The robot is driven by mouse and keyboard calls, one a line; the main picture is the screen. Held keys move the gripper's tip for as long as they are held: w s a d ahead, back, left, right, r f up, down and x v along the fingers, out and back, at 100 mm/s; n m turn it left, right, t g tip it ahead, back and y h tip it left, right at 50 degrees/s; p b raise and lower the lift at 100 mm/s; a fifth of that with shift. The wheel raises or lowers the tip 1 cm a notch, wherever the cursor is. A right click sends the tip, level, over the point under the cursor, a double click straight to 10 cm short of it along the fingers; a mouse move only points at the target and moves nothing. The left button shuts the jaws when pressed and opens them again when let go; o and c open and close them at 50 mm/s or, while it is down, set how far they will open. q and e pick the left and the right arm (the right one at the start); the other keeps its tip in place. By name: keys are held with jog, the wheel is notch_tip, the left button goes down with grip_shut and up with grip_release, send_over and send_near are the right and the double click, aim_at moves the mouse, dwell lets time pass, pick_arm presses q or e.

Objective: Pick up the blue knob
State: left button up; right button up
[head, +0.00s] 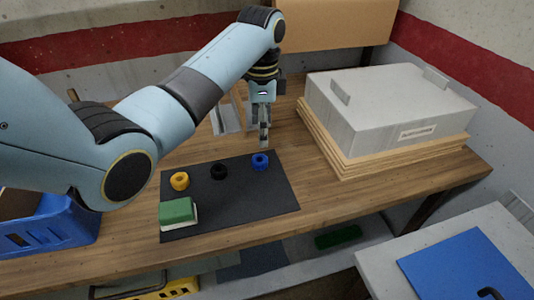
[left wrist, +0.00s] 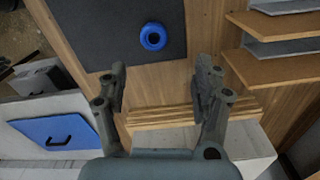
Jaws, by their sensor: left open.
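The blue knob (head: 260,162) lies on a dark mat (head: 240,194) on the wooden table, near the mat's far right corner. It is a small round ring shape with a dark hole, and it also shows in the left wrist view (left wrist: 153,37), beyond the fingers. My left gripper (head: 264,142) hangs just behind and above the knob in the head view, pointing down. In the left wrist view its two fingers (left wrist: 162,75) are spread apart with nothing between them. The knob is apart from the fingers. My right gripper is not in view.
A black knob (head: 219,172) and a yellow knob (head: 180,181) lie left of the blue one. A green and white block (head: 177,213) sits at the mat's near left. A large grey box (head: 385,108) on wooden boards stands right. A blue crate (head: 50,228) is far left.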

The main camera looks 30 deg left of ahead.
aim_at(260, 159)
pick_arm(q)
jog(key=f, duration=0.3)
jog(key=shift+s+f, duration=0.2)
jog(key=shift+f, duration=0.35)
jog(key=f, duration=0.2)
jog(key=s+f, duration=0.1)
jog(key=shift+f, duration=0.9)
jog(key=c, duration=1.1)
jog(key=shift+c, duration=0.9)
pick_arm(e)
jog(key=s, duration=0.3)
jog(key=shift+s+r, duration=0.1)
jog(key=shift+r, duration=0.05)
